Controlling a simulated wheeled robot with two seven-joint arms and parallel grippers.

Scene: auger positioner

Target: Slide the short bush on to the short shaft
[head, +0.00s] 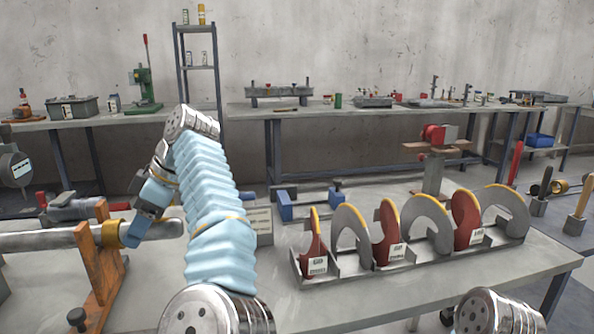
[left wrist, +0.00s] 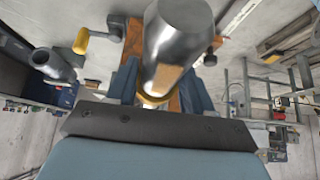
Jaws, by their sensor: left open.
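A grey metal shaft (head: 50,239) lies level at the left of the head view, borne by a wooden stand (head: 97,268). A brass-coloured bush (head: 111,234) sits around the shaft, close against the stand. My left gripper (head: 130,242) is open, with blue fingers at the shaft beside the bush. My right gripper is out of view.
A rack of auger flights (head: 345,277) stands on the bench to the right of my left arm. A blue-ended clamp (head: 285,205) lies behind it. A red-topped vice (head: 435,150) stands farther back. The bench front right (head: 420,298) is bare.

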